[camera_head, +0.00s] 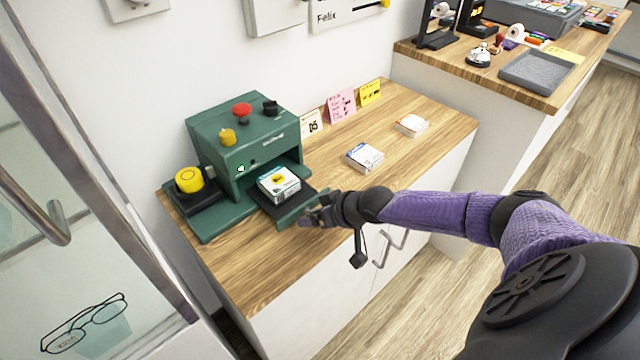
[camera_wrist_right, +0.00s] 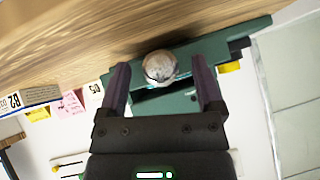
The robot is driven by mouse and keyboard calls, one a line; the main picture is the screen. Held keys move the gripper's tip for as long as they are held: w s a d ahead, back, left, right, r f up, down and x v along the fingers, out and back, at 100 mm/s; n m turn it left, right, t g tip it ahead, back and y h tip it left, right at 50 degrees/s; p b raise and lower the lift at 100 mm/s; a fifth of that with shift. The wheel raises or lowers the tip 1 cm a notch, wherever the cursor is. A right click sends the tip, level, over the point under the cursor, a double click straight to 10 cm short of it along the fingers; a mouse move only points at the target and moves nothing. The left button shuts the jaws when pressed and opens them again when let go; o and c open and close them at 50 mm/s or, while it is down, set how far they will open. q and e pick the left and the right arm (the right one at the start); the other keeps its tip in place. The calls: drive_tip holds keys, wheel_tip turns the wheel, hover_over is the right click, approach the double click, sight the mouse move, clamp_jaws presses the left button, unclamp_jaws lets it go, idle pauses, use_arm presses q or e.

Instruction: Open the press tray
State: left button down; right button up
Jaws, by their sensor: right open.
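The green press (camera_head: 245,138) stands on the wooden counter at left. Its tray (camera_head: 292,212), with a green front panel, sticks out of the press's opening, and a white box with a yellow and black print (camera_head: 279,184) lies on it. My right gripper (camera_head: 314,217) is at the tray's front. In the right wrist view, its two fingers are open on either side of a round, shiny knob (camera_wrist_right: 160,67), with gaps visible; contact is not clear. The knob is hidden by the gripper in the head view. My left gripper is not in view.
A yellow button on a black base (camera_head: 189,180) sits left of the press. Two small boxes (camera_head: 364,157) (camera_head: 411,126) lie on the counter to the right. Sticky notes (camera_head: 341,105) stand along the wall. Cabinet handles (camera_head: 390,244) are below the counter's front edge.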

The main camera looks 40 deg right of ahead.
drive_tip(key=p+v, duration=0.6)
drive_tip(key=v, duration=0.4)
drive_tip(key=shift+p, duration=0.35)
drive_tip(key=shift+d+f, duration=0.1)
